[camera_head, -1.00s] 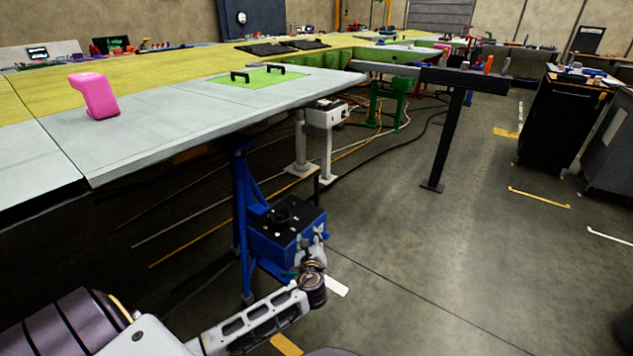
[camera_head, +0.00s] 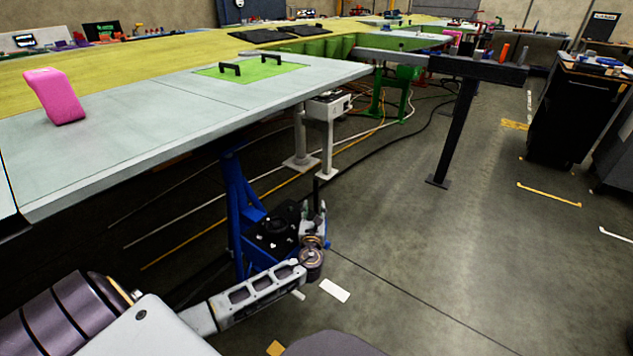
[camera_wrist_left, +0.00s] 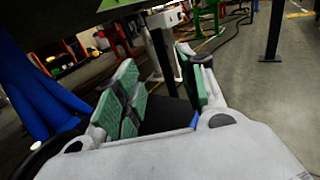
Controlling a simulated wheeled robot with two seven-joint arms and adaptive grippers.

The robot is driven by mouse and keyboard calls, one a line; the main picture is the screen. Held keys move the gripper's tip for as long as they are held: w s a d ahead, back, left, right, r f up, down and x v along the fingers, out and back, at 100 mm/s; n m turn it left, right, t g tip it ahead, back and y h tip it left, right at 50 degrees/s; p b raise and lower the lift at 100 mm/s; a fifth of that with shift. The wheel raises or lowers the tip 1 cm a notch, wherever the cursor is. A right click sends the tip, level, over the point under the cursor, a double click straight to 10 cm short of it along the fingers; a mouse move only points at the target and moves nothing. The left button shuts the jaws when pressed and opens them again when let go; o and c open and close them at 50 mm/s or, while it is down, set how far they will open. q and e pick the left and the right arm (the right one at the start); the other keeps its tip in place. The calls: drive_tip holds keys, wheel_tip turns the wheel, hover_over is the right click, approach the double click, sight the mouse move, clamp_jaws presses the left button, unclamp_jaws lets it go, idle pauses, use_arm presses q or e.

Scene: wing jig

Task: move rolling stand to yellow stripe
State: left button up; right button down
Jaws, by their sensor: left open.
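The rolling stand, with a black top (camera_head: 272,228) and blue body, stands on the floor under the table edge in the head view. A thin dark upright post (camera_head: 317,190) rises at its far right side. My left gripper (camera_head: 313,214) is at the right side of the stand, close to the post. In the left wrist view the green-padded fingers (camera_wrist_left: 163,78) are apart, with a dark post (camera_wrist_left: 163,52) showing between and beyond them. Contact cannot be told. A yellow stripe (camera_head: 548,194) lies on the open floor at right. My right gripper is not in view.
The long table (camera_head: 140,125) overhangs at left, with a pink object (camera_head: 54,95) on it. A blue support leg (camera_head: 236,205) stands beside the stand. A black post (camera_head: 455,130) and dark cabinet (camera_head: 570,120) stand at right. Cables cross the floor; the centre-right floor is clear.

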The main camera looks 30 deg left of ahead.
use_arm(q)
drive_tip(key=shift+w+r, duration=0.1)
drive_tip(key=shift+w, duration=0.05)
drive_tip(key=shift+w+a, duration=0.1)
drive_tip(key=shift+a, duration=0.05)
